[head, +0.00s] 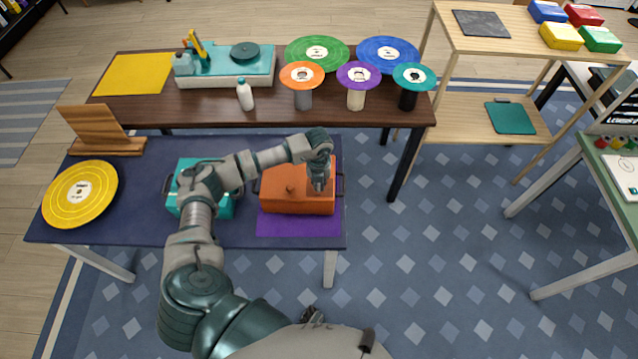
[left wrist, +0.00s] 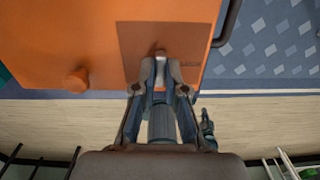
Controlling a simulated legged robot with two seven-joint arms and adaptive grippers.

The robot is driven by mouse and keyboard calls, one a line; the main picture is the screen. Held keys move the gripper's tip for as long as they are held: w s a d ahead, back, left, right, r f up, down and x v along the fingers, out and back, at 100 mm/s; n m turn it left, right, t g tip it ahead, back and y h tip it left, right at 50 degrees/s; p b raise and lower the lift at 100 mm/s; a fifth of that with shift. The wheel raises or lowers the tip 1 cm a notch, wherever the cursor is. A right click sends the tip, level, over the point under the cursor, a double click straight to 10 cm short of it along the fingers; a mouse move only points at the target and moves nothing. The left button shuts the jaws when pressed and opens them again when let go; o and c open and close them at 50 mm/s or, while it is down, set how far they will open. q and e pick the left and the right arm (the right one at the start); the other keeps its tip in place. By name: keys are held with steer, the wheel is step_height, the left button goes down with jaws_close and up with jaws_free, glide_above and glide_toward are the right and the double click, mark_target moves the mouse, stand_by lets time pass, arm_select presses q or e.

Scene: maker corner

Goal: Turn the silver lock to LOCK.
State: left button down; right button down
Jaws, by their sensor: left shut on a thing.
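An orange box (head: 283,205) with dark side handles stands on a purple mat (head: 298,228). The box fills the upper part of the left wrist view (left wrist: 60,35), with a round orange knob at left. A darker brown plate (left wrist: 140,35) on the box carries small lettering at its right, too blurred to read surely. My left gripper (head: 319,184) reaches onto the box's right part. In the left wrist view its fingers are shut on the silver lock (left wrist: 160,72), a small piece in front of the plate. The fingers hide much of the lock, so its exact angle cannot be told.
A teal box (head: 222,208) stands left of the orange box, partly behind my arm. A yellow disc (head: 80,194) and a wooden stand (head: 105,145) are farther left on the navy table (head: 130,225). A brown table (head: 140,110) with discs and a turntable stands behind.

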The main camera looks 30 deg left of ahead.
arm_select(q)
steer(key=shift+a+m, duration=0.1)
steer(key=shift+m, duration=0.2)
steer(key=m, duration=0.3)
steer(key=shift+f+b, duration=0.1)
steer(key=shift+b, duration=0.25)
steer(key=shift+m, duration=0.4)
steer(key=shift+m+b, duration=0.3)
steer(key=shift+m, duration=0.7)
steer(key=m+b, duration=0.1)
steer(key=m, duration=0.4)
steer(key=m+b, duration=0.1)
steer(key=m, duration=0.2)
steer(key=shift+m, duration=0.3)
steer(key=shift+s+m+b, duration=0.1)
steer(key=shift+m+b, duration=0.5)
steer(key=shift+m, duration=0.8)
arm_select(e)
steer(key=w+a+r, duration=0.1)
steer(key=w+r, duration=0.5)
steer(key=r, duration=0.2)
steer(key=shift+w+r, duration=0.25)
steer(key=shift+r, duration=0.15)
